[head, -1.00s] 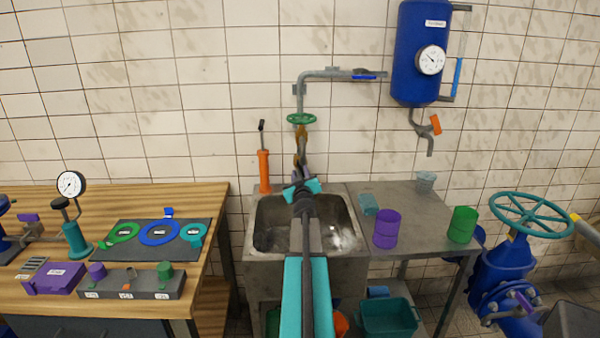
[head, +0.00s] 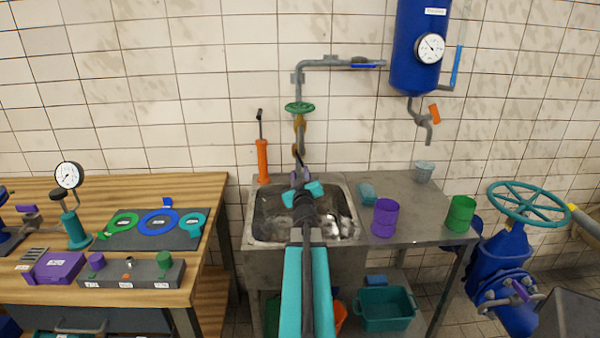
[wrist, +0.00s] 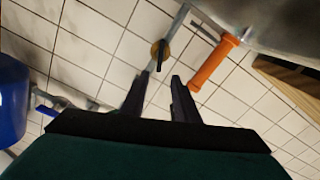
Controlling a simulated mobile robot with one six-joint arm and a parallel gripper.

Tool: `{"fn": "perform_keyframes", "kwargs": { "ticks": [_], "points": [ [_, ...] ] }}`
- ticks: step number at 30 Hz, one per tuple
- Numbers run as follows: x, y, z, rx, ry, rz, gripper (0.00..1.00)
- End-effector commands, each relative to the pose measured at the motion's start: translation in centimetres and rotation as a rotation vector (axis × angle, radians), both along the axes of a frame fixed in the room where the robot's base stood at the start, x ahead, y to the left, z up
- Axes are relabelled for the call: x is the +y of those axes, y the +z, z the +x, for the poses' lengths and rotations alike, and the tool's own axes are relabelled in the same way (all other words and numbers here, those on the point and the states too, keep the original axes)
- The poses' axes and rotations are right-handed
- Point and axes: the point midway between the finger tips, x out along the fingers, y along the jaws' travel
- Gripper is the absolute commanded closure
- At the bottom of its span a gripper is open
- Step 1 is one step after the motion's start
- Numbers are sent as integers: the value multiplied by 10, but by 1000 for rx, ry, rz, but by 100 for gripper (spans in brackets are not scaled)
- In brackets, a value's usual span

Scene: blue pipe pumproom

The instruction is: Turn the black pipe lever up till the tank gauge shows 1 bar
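The black pipe lever (wrist: 165,46) sits on a brass valve (wrist: 158,52) on the wall pipe in the wrist view. In the head view the brass valve (head: 299,122) hangs below a green handwheel, and its lever is small and partly confused with my gripper tip. My gripper (wrist: 160,76) is open, its two dark fingers apart with nothing between them, pointing toward the valve. In the head view my gripper (head: 299,168) is above the sink, just below the valve. The tank gauge (head: 430,48) is a white dial on the blue tank (head: 408,75); its reading is too small to tell.
Other handles are near: the green handwheel (head: 300,107), a blue lever (head: 363,66) and an orange tap lever (head: 434,114). An orange pump (head: 262,160) stands left of the pipe. The sink (head: 265,241) is below my arm. A workbench (head: 80,187) is on the left.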

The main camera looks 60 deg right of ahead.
Motion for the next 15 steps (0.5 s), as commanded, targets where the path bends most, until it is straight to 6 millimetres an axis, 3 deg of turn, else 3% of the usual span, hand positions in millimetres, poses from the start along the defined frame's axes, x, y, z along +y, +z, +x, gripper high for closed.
{"fn": "perform_keyframes", "kwargs": {
  "ticks": [15],
  "points": [
    [10,0,-8,0,0,0,72]
  ]
}}
